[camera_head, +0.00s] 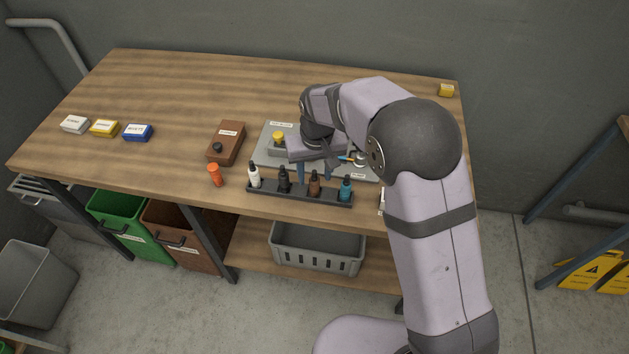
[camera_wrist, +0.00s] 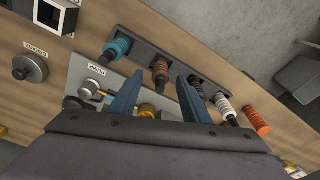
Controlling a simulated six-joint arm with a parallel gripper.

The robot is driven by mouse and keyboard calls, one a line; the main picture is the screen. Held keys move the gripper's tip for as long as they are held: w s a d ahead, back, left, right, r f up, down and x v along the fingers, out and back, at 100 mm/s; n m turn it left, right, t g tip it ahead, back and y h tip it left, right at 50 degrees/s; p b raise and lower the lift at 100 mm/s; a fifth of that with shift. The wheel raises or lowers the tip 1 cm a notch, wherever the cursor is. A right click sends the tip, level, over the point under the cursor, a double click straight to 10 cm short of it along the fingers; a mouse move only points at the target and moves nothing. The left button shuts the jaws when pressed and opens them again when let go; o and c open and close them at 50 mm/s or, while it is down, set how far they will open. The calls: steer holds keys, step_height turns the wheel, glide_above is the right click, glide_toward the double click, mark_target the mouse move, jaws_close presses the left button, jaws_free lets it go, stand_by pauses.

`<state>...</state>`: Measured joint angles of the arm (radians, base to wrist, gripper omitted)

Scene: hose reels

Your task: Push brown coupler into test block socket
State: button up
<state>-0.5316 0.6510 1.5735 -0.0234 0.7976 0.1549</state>
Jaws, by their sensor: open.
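The brown coupler (camera_head: 314,186) stands upright in the dark rack (camera_head: 262,191), between a black coupler (camera_head: 284,180) and a teal coupler (camera_head: 346,189). It also shows in the wrist view (camera_wrist: 160,72), just beyond the fingertips. My gripper (camera_head: 314,180) is over the plate edge behind the rack, pointing down. Its blue fingers are apart in the wrist view (camera_wrist: 159,80), with nothing held between them. A grey plate (camera_head: 263,158) with fittings lies behind the rack, partly hidden by my arm. I cannot tell which fitting is the test block socket.
A white coupler (camera_head: 254,176) stands at the rack's left end. An orange coupler (camera_head: 215,175) stands left of the rack. A brown box (camera_head: 227,144) with a black knob is left of the plate. White, yellow and blue boxes (camera_head: 137,132) lie far left.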

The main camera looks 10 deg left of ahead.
steer(key=shift+w+f, duration=0.1)
steer(key=shift+f, duration=0.95)
steer(key=shift+c, duration=0.6)
jaws_close()
steer(key=shift+r, duration=0.1)
step_height(320, 180, up, 10)
steer(key=b, duration=0.2)
steer(key=shift+b, duration=0.3)
steer(key=w+a+r+p, duration=0.1)
steer(key=w+p, duration=0.3)
steer(key=w, duration=0.2)
steer(key=w+a+r+p, duration=0.1)
steer(key=w+a+p, duration=0.1)
steer(key=w+p, duration=0.3)
steer(key=shift+w+a, duration=0.25)
steer(key=shift+w, duration=0.45)
